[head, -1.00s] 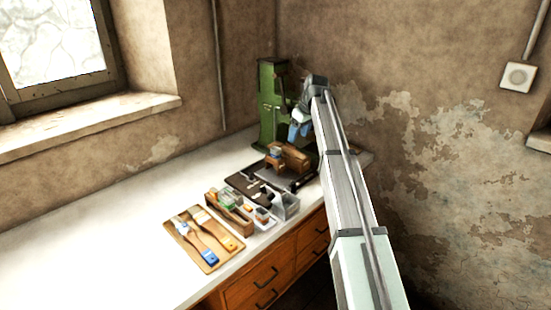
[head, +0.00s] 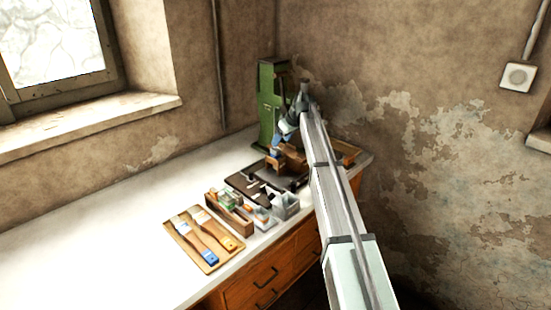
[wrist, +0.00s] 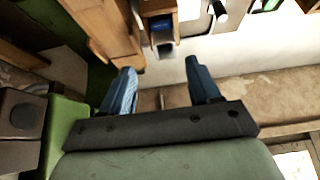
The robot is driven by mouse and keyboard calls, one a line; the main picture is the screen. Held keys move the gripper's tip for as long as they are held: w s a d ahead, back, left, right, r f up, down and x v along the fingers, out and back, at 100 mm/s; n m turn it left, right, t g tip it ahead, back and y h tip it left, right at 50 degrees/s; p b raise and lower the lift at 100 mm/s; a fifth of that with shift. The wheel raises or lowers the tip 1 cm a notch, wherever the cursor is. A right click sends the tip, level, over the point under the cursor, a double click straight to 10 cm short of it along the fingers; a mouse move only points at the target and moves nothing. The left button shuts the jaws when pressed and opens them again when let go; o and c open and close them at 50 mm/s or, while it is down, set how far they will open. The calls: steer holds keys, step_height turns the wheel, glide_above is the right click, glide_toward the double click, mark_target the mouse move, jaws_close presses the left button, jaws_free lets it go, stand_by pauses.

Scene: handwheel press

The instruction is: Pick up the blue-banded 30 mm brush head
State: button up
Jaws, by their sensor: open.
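A blue-banded piece (wrist: 162,24) with a grey lower end, which looks like the brush head, shows at the top middle of the wrist view, against a small wooden block (wrist: 157,6). My gripper (wrist: 162,80) is open, with its two blue fingers apart. The piece lies ahead of the gap between the fingertips, and nothing is between them. In the head view my gripper (head: 276,148) is over the wooden blocks in front of the green press (head: 270,100). There my gripper hides the brush head.
A dark plate (head: 250,186) with small parts lies in front of the press. The white bench (head: 110,240) is clear at left.

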mark_target(276, 159)
steer(key=shift+s+x, duration=0.2)
steer(key=shift+x, duration=1.15)
steer(key=shift+s+x, duration=0.2)
steer(key=shift+x, duration=1.15)
steer(key=shift+a+f, duration=0.1)
steer(key=shift+c, duration=0.3)
jaws_close()
